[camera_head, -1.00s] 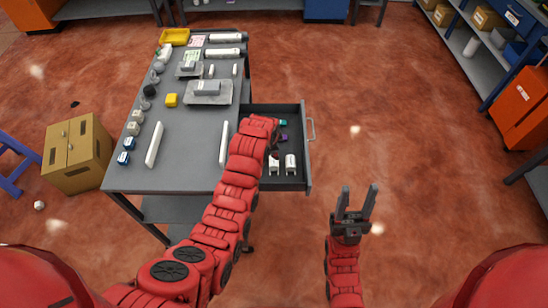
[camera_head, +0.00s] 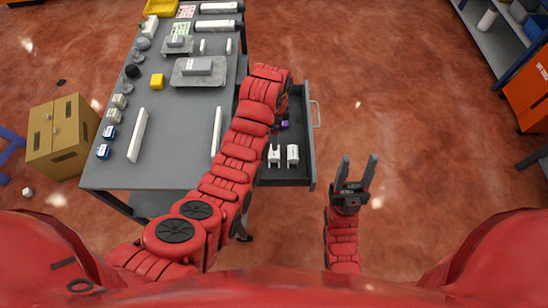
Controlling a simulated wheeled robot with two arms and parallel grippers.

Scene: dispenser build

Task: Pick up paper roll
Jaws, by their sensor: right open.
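Two small white roll-like items, one on the left (camera_head: 274,157) and one on the right (camera_head: 293,154), stand in the open drawer (camera_head: 309,150) on the table's right side. I cannot tell for sure whether either is the paper roll. My left arm reaches across the table's front right corner, its end over the drawer. My left gripper is mostly hidden by its own arm, so its jaws cannot be read. My right gripper (camera_head: 354,177) is open and empty, over the floor to the right of the drawer, apart from everything.
Purple items (camera_head: 283,125) lie in the drawer. A cardboard-coloured cabinet (camera_head: 64,135) stands left.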

